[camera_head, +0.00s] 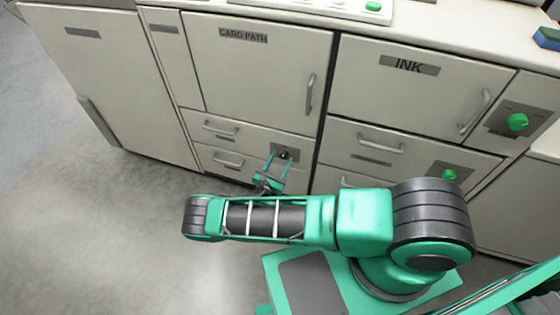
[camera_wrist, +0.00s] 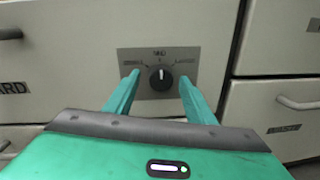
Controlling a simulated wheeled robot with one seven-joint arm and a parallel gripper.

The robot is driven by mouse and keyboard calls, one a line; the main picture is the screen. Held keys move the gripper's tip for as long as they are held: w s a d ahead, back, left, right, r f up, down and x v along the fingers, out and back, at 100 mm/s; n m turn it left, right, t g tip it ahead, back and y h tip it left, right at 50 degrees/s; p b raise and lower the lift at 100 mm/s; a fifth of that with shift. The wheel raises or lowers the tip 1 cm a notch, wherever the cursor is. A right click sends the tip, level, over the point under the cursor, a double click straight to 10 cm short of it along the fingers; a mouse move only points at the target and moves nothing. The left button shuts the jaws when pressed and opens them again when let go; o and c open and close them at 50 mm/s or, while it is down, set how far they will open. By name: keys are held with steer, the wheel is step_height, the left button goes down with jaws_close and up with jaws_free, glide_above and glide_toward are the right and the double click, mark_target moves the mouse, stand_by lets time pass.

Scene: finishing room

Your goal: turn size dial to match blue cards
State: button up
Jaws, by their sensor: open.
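In the wrist view, a black round dial (camera_wrist: 161,81) sits on a grey plate (camera_wrist: 190,56). The plate has a mark on the left, one at the top and one on the right; the lettering is blurred. The dial's light pointer line looks turned upward, toward the top mark. My gripper (camera_wrist: 160,77) is open, with one teal finger on each side of the dial; contact cannot be told. In the head view my gripper (camera_head: 279,158) reaches the dial's plate (camera_head: 291,152) on the lower cabinet front. A blue stack (camera_head: 547,37), possibly the cards, lies on the counter at the far right.
The dial is among drawers with bar handles (camera_head: 221,128). Above are doors labelled CARD PATH (camera_head: 243,36) and INK (camera_head: 408,65). Two green knobs (camera_head: 518,122) (camera_head: 449,175) are on the right. Grey floor (camera_head: 90,230) is clear on the left.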

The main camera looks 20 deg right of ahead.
steer(key=shift+w+d, duration=0.1)
steer(key=shift+c, duration=0.3)
steer(key=c, duration=1)
steer(key=shift+m, duration=0.4)
steer(key=m, duration=0.4)
steer(key=shift+r, duration=0.1)
steer(key=shift+d+m+y, duration=0.15)
steer(key=shift+m+y, duration=0.35)
steer(key=shift+m, duration=1.9)
